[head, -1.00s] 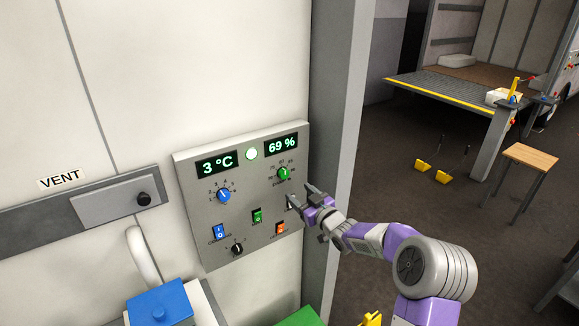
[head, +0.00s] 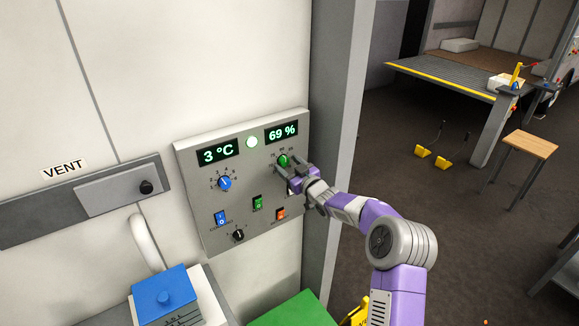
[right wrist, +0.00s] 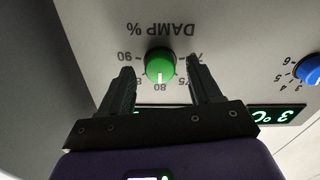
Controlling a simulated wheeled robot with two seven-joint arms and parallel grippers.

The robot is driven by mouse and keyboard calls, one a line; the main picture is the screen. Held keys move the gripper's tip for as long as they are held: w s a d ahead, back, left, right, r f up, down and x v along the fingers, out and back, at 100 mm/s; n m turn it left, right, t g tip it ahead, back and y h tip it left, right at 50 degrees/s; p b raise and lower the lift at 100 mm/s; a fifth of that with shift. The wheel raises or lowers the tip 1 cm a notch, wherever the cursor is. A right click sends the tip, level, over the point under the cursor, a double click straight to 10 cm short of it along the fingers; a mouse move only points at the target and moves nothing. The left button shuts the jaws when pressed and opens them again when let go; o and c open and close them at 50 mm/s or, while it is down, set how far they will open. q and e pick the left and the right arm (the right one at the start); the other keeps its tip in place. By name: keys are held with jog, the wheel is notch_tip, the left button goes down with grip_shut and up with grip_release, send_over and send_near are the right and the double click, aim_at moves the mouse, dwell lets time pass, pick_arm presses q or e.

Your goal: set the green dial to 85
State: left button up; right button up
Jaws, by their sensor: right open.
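The green dial (head: 283,160) is on the grey control panel (head: 190,178), under a display (head: 281,132) reading 69 %. In the right wrist view the green dial (right wrist: 159,64) appears upside down under the label DAMP %. Its white mark points near 80, and finger tips partly cover the scale. My right gripper (head: 291,170) is open at the dial. In the wrist view its fingers (right wrist: 160,70) stand on either side of the dial, with a visible gap on each side. My left gripper is not in view.
A blue dial (head: 224,183) and a 3 °C display (head: 217,152) are left of the green dial. A blue switch (head: 221,218), green switch (head: 257,202), orange switch (head: 280,213) and black knob (head: 238,235) are lower. A grey post (head: 340,110) stands right of the panel.

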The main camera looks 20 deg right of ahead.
jog(key=shift+c, duration=0.4)
jog(key=c, duration=1)
jog(key=shift+o, duration=0.2)
jog(key=shift+m, duration=0.3)
jog(key=m+p, duration=0.1)
jog(key=m, duration=0.3)
jog(key=m+p, duration=0.1)
jog(key=m, duration=0.4)
